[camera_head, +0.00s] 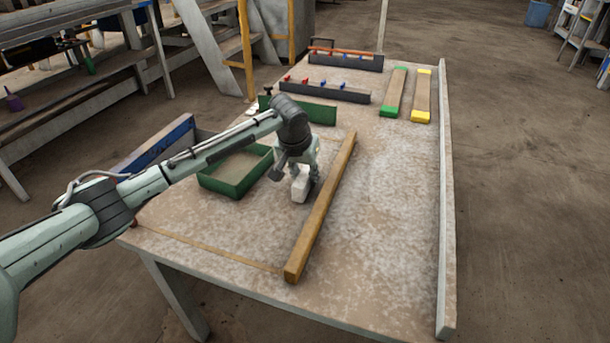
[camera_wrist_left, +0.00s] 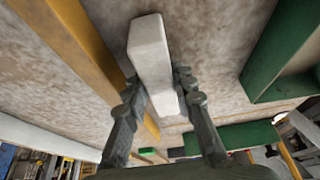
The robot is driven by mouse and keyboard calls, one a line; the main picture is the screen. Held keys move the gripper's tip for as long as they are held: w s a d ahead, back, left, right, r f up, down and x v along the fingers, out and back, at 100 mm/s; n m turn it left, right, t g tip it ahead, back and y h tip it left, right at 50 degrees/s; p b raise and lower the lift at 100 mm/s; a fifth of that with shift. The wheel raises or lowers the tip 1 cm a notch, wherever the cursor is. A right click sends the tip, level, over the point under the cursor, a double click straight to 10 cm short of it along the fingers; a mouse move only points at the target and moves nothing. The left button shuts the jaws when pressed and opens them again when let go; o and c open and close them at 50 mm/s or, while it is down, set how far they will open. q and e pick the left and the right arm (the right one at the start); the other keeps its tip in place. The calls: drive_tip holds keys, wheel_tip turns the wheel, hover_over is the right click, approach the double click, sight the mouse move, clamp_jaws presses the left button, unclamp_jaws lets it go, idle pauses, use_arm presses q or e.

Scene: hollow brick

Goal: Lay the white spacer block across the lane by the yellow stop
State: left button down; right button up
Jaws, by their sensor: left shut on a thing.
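The white spacer block (camera_head: 299,187) is between the fingers of my left gripper (camera_head: 306,176), left of a long wooden beam. In the left wrist view, the white block (camera_wrist_left: 150,48) extends outward from the fingers (camera_wrist_left: 157,88), which close on its near end. I cannot tell whether its lower end touches the table. A board with yellow ends (camera_head: 422,96) lies at the far right of the table. A matching board with green ends (camera_head: 395,93) lies just left of it. My right gripper is not in view.
The wooden beam (camera_head: 322,208) runs lengthwise close beside the block. A green tray (camera_head: 226,188) stands left of my gripper, with a green upright strip (camera_head: 312,111) behind. Dark racks (camera_head: 340,93) stand further back.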

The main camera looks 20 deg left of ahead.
sight(305, 173)
use_arm(q)
drive_tip(key=c, duration=1.7)
unclamp_jaws()
drive_tip(key=shift+f, duration=0.1)
drive_tip(key=o, duration=0.4)
drive_tip(key=shift+o, duration=0.2)
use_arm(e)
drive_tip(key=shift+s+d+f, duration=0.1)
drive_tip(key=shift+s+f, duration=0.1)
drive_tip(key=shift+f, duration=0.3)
use_arm(q)
drive_tip(key=v, duration=0.4)
drive_tip(key=shift+r, duration=0.3)
drive_tip(key=p+v, duration=0.1)
drive_tip(key=v, duration=0.6)
drive_tip(key=shift+s, duration=0.1)
drive_tip(key=shift+s+r, duration=0.15)
drive_tip(key=shift+r, duration=0.15)
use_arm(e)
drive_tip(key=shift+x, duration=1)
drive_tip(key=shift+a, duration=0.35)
